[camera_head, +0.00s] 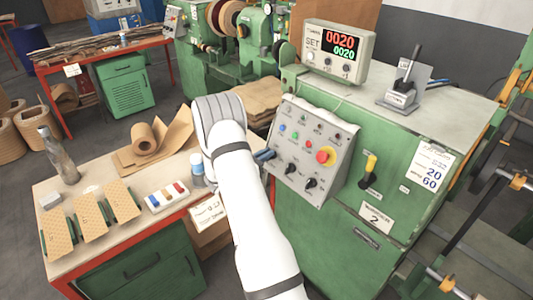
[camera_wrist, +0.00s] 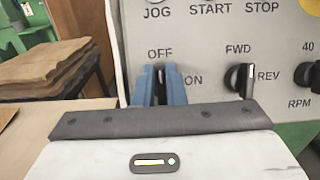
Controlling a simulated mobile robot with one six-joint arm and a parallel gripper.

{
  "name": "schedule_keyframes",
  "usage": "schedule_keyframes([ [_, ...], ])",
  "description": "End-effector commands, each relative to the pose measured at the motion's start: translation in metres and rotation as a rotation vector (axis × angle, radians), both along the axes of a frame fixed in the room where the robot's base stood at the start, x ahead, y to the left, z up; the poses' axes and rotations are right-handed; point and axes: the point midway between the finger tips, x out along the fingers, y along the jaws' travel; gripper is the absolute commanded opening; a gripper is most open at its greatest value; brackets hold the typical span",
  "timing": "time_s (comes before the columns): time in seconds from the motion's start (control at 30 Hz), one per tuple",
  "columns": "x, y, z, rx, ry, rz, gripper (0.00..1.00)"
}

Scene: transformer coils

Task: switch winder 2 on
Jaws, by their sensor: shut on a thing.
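Winder 2 is a green machine (camera_head: 340,225) with a "2" plate (camera_head: 375,218) on its front. Its grey control panel (camera_head: 300,122) carries several small lamps and buttons and black knobs. In the wrist view the OFF/ON switch knob (camera_wrist: 160,88) is between the two blue fingers of my gripper (camera_wrist: 160,84), mostly hidden by them. The fingers are shut on it. It stands roughly upright, but its pointer is too covered to read. My gripper also shows in the head view (camera_head: 264,155) at the panel's left edge.
On the panel, a FWD/REV knob (camera_wrist: 241,78) and an RPM knob (camera_wrist: 308,75) sit to the right. A red mushroom button (camera_head: 326,156) is on a yellow base. A display (camera_head: 339,50) reads 0020 twice. A wooden bench (camera_head: 75,190) with parts stands left, beneath my arm.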

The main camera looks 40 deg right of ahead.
Motion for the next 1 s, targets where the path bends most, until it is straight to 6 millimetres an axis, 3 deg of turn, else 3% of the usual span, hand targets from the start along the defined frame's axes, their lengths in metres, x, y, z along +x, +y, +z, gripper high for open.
schedule_keyframes([
  [0.47,0.000,0.008,-0.003,0.008,-0.150,-0.058,0.00],
  [1.0,-0.002,0.010,-0.007,0.047,-0.606,-0.239,0.00],
])
